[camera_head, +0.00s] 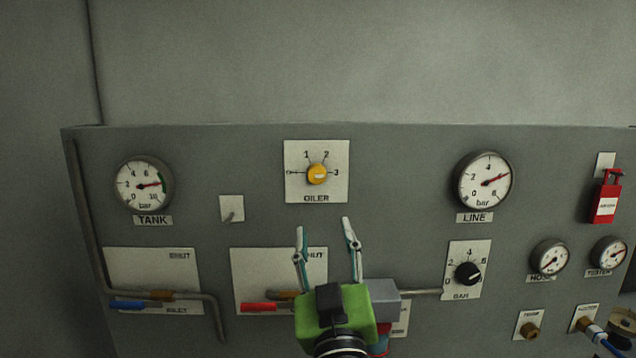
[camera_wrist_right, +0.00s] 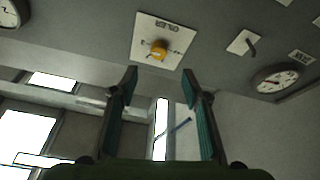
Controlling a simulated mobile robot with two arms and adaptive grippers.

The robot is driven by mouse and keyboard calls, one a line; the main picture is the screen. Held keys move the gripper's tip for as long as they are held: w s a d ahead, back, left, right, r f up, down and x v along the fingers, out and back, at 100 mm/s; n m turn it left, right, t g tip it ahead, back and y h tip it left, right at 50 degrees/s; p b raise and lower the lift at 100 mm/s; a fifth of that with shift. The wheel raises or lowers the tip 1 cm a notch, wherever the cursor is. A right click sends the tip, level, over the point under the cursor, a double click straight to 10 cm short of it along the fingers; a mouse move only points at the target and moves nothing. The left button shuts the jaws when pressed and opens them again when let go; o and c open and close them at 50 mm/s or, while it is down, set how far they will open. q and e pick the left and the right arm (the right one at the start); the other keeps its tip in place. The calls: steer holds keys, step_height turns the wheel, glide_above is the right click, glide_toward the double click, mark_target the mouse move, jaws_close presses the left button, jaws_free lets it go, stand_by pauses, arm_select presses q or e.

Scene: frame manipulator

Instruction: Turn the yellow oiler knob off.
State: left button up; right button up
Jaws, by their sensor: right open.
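The yellow oiler knob (camera_head: 317,173) sits on a white square plate (camera_head: 330,193) marked OILER, with 1, 2 and 3 around it. Its light pointer mark looks turned toward the right, near the 3. My right gripper (camera_head: 323,225) is open and empty, below the oiler plate in the head view, fingers pointing up toward it. In the right wrist view the knob (camera_wrist_right: 158,50) and plate (camera_wrist_right: 148,31) appear beyond the two open fingertips (camera_wrist_right: 160,80), apart from them. My left gripper is in neither view.
The TANK gauge (camera_head: 143,184) is left of the oiler and the LINE gauge (camera_head: 484,180) right. A small switch plate (camera_head: 231,208), a red lever (camera_head: 258,307), a blue lever (camera_head: 128,305) and a black BAR knob (camera_head: 467,273) sit lower. A red lockout (camera_head: 606,200) hangs far right.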

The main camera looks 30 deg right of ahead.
mark_target(318, 179)
steer(key=p+x, duration=0.1)
steer(key=x, duration=0.3)
steer(key=p+x, duration=0.2)
steer(key=x, duration=0.2)
steer(key=r+p+x, duration=0.1)
steer(key=x, duration=0.4)
steer(key=shift+s, duration=0.2)
steer(key=shift+w+d+p, duration=0.25)
steer(key=shift+w+p, duration=0.1)
steer(key=shift+w, duration=0.1)
steer(key=c, duration=1.1)
